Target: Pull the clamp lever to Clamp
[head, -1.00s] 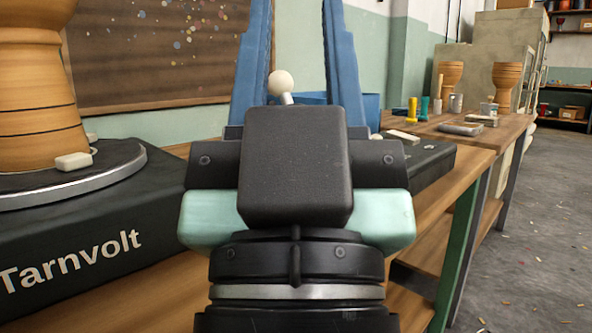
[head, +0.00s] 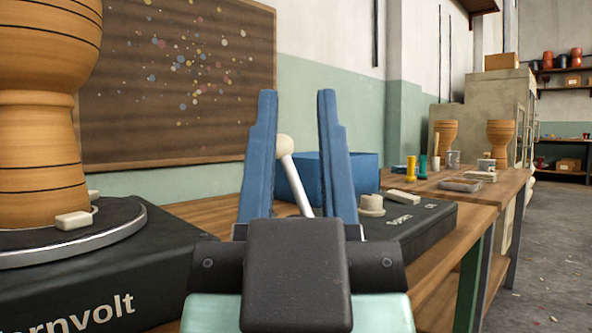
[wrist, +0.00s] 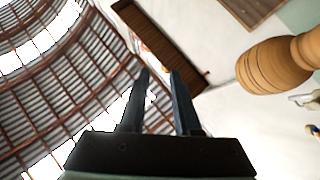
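The clamp lever (head: 303,188) is a pale metal rod with a cream ball knob (head: 285,146), leaning up and to the left in the head view. Its lower end is hidden behind my gripper. My gripper (head: 297,96) is open, its two blue fingers pointing up. The lever shows in the gap between them, with the knob nearer the left finger; I cannot tell whether they touch. A black box (head: 425,228) with small white lettering, too small to read surely, lies to the right. The wrist view shows the open fingers (wrist: 158,74) against roof and wall; the lever is not clear there.
A wooden goblet drum (head: 40,130) stands on a black turntable unit (head: 60,290) at left, with a cream block (head: 74,220) beside it. A blue bin (head: 365,172) is behind the fingers. Cups and tools stand on the far bench (head: 425,182).

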